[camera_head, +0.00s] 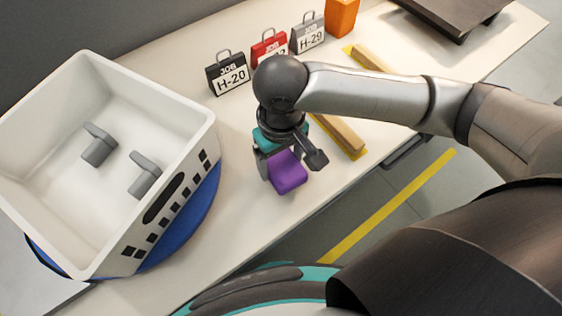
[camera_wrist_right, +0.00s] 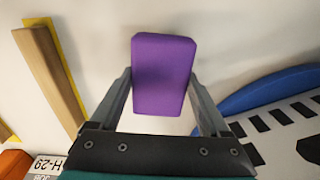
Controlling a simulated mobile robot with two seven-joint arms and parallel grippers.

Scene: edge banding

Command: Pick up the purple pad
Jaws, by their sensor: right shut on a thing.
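The purple pad (camera_head: 287,172) is a small block near the middle of the table in the head view. My right gripper (camera_head: 290,164) is shut on it, with one finger on each side. In the right wrist view the purple pad (camera_wrist_right: 163,75) sits between the two fingers of the right gripper (camera_wrist_right: 163,95). I cannot tell whether the pad touches the table or is just above it. My left gripper is not in view.
A white crate (camera_head: 185,143) with two grey pieces stands at the left on a blue round base (camera_head: 205,205). Job tags (camera_head: 228,73) stand at the back. A wooden strip (camera_head: 340,134) on yellow lies right of the gripper. The table's front edge is close.

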